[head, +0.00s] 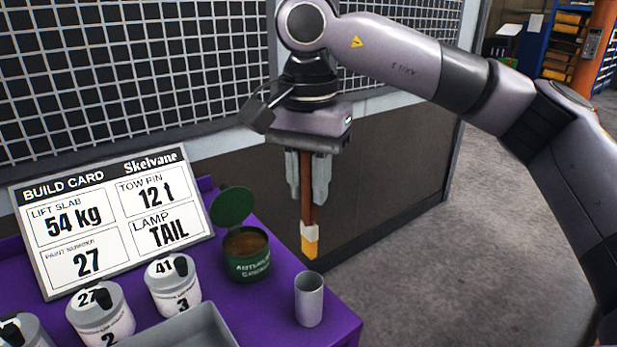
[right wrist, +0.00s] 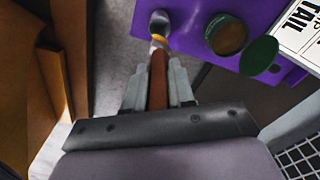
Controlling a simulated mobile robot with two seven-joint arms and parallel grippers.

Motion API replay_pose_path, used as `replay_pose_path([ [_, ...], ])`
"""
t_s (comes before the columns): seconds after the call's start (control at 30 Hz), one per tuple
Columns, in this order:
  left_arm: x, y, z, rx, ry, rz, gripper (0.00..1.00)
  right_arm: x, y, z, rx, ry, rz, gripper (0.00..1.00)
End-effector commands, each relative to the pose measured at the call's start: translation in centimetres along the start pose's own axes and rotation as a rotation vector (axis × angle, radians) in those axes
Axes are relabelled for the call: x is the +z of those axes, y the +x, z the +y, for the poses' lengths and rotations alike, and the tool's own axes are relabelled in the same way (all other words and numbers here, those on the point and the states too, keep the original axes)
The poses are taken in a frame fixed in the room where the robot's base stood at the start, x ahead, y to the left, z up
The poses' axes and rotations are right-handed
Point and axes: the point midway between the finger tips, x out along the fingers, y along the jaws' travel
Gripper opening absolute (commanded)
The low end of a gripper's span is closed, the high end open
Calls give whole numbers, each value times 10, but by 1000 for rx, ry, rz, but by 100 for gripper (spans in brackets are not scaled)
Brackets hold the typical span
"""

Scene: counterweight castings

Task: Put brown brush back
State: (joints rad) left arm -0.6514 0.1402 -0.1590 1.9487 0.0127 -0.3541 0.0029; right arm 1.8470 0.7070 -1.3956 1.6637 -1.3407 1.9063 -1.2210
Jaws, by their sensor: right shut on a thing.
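My right gripper (head: 307,178) is shut on a brown brush (head: 307,215) and holds it upright, bristles down. The brush has a brown handle, a whitish band and yellow-orange bristles at its lower end. It hangs in the air close to a grey metal cup (head: 309,300) at the right corner of the purple table (head: 265,318). In the right wrist view the brush (right wrist: 158,78) runs between the fingers of the gripper (right wrist: 160,85), and its tip lines up with the cup (right wrist: 160,22). My left gripper is not in view.
An open green tin (head: 247,256) with brown contents and a raised lid stands left of the cup. A build card (head: 110,220), several numbered white pots (head: 172,287) and a grey tray (head: 190,330) are further left. A mesh partition (head: 130,75) stands behind.

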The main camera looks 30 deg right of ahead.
Motion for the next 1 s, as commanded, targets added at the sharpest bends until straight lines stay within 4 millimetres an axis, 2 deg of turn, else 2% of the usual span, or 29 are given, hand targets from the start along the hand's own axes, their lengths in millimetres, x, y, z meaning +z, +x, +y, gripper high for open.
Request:
replay_pose_path([
  [1.0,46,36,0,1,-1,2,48,2,80,0,0,-1,-1,0],
])
